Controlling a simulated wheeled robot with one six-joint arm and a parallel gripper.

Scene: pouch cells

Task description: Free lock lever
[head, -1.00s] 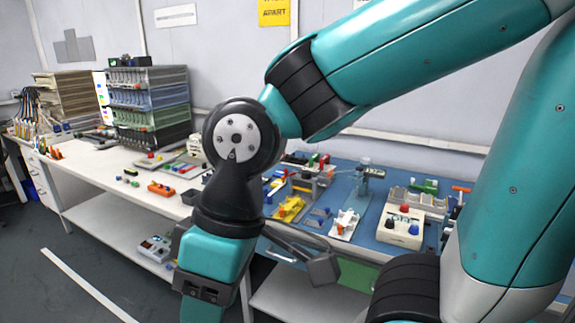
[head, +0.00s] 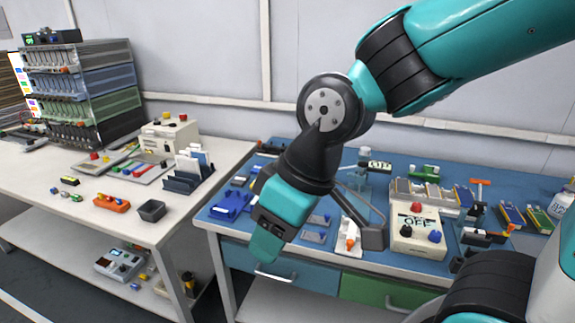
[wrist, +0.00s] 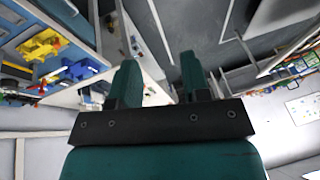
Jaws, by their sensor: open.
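My gripper (wrist: 160,78) shows in the wrist view as two teal fingers, apart, with nothing between them. In the head view my arm hangs in front of the blue bench, and its fingertips are not clear. No part is plainly marked as the lock lever. An orange T-shaped handle (head: 480,183) stands upright at the right of the bench, well right of my arm. A smaller orange-handled part (head: 507,230) sits below it.
A cream box labelled OFF (head: 415,235) with coloured knobs stands on the blue bench (head: 385,262). A blue fixture (head: 231,204) lies left of my arm. A white table (head: 90,232) with racks (head: 80,92) is at left. Drawers front the bench.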

